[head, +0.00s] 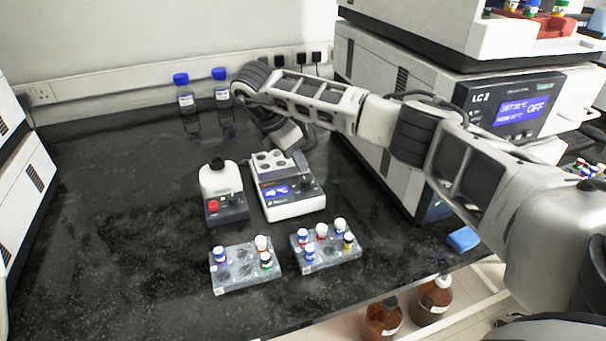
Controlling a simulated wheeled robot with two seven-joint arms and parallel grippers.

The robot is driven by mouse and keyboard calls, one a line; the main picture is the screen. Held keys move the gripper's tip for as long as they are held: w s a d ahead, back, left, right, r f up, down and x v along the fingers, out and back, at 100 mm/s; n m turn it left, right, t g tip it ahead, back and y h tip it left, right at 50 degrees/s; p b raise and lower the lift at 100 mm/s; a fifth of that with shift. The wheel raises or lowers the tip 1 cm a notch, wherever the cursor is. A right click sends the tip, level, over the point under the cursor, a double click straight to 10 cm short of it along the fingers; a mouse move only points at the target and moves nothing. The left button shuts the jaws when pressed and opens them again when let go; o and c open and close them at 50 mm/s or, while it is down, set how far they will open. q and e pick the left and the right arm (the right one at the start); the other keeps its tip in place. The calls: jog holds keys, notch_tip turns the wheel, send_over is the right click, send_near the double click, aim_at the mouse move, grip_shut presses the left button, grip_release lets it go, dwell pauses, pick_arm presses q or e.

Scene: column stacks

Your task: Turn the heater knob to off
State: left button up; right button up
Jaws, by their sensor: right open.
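The heater (293,207) is a small white and grey block with a lit blue display on its front and a metal block with wells on top. Its dark knob (307,184) is on the front panel, right of the display. I cannot read the knob's setting. My right arm reaches in from the right and bends down behind the heater. My left gripper is out of view.
A small white and dark device (222,185) stands just left of the heater. Two vial racks (240,272) (325,256) sit in front. Two blue-capped bottles (185,98) (221,90) stand at the back. A large instrument (395,110) borders the right.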

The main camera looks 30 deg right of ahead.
aim_at(305, 179)
jog(key=x, duration=0.8)
jog(key=shift+a, duration=0.1)
jog(key=shift+r, duration=0.1)
grip_shut()
